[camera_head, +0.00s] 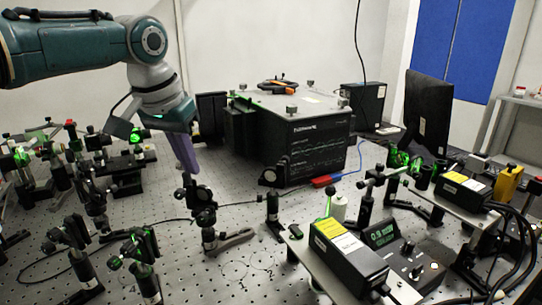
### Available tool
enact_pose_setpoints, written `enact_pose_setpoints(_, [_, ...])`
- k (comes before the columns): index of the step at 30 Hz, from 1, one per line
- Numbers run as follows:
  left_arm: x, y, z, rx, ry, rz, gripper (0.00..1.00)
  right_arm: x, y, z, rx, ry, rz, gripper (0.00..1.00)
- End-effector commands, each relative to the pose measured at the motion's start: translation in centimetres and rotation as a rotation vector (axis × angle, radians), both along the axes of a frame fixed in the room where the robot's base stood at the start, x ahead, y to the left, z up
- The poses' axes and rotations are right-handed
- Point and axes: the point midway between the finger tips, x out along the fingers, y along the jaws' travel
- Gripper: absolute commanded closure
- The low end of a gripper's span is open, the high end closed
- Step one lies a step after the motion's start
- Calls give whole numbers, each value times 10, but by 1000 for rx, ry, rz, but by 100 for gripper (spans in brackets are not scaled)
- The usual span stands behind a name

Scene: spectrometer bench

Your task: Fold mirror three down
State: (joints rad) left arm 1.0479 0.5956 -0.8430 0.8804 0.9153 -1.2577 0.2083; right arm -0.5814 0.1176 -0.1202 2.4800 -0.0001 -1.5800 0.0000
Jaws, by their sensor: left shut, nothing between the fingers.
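My left gripper (187,168) hangs down from the upper left with its fingers shut and empty. Its tip is just above a dark mirror mount (201,197) on a post near the middle of the bench; I cannot tell whether they touch. Other dark mounts on posts stand around: one at the front left (70,236), one at the front (140,245), and a small one (272,178) before the black box. My right gripper is out of view.
A large black instrument box (300,155) stands at the back. A laser unit (348,255) with a yellow label and a display controller (395,250) fill the front right. Cables cross the perforated bench top (240,265). Crowded optics (115,165) stand at left.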

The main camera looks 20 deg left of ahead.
Motion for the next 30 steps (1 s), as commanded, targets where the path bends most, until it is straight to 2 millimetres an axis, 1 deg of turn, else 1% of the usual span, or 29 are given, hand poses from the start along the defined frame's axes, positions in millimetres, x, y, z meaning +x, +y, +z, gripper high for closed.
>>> enact_pose_setpoints(7, [-3, 0, 2, 5, -58, -1, 100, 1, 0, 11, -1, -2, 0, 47])
enact_pose_setpoints(30, [-7, 0, 1, 16, -210, 1, 100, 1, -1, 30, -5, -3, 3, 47])
